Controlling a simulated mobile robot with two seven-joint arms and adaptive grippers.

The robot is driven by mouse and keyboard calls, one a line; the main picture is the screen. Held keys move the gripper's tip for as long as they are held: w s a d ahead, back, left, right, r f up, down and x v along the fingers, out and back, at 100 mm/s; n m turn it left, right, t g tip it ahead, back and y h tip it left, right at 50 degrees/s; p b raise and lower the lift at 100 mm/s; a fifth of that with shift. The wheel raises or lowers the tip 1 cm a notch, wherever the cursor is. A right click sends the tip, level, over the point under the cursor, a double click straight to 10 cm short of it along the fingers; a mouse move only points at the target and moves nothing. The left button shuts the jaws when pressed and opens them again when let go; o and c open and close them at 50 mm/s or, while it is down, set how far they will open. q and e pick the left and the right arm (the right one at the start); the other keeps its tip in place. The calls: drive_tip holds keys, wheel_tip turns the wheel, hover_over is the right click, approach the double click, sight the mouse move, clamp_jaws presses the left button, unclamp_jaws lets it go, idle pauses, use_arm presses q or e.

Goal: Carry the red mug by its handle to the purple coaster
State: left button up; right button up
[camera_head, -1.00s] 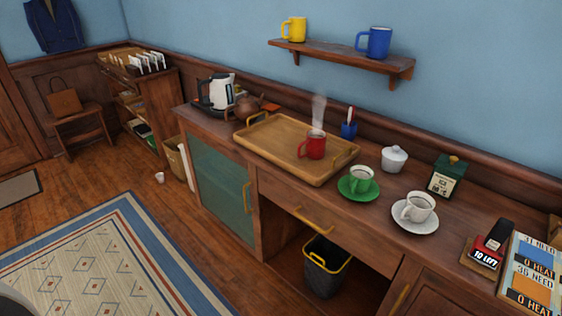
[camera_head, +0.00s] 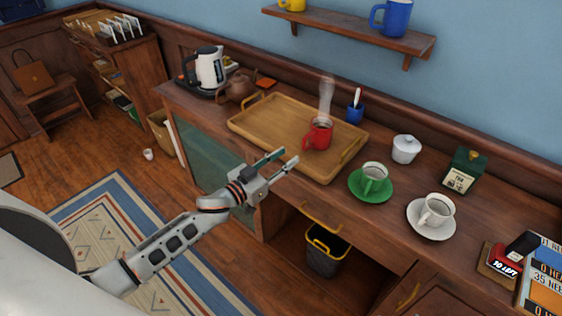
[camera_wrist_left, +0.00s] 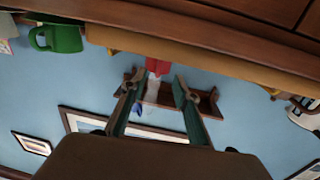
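The red mug (camera_head: 318,133) stands upright and steaming on the wooden tray (camera_head: 262,133) on the counter, its handle towards the lower left. My left gripper (camera_head: 281,159) is open and empty, to the lower left of the mug, in front of the tray's near edge and apart from both. The left wrist view looks upside down; the red mug (camera_wrist_left: 158,66) is partly visible just beyond the gap between the open fingers (camera_wrist_left: 157,92). I cannot make out a purple coaster in any view. My right gripper is not in view.
A green cup on its saucer (camera_head: 370,194) and a white cup (camera_head: 437,209) stand right of the tray. A blue pen cup (camera_head: 355,114) stands behind the mug.

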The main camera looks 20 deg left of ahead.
sight(303, 146)
use_arm(q)
drive_tip(key=shift+x, duration=0.85)
drive_tip(key=shift+b+x, duration=0.5)
drive_tip(key=shift+x, duration=0.25)
drive_tip(key=shift+w+d, duration=0.2)
drive_tip(key=shift+w, duration=0.1)
drive_tip(key=shift+x, duration=1.45)
drive_tip(key=shift+w+d, duration=0.2)
drive_tip(key=shift+w, duration=0.45)
clamp_jaws()
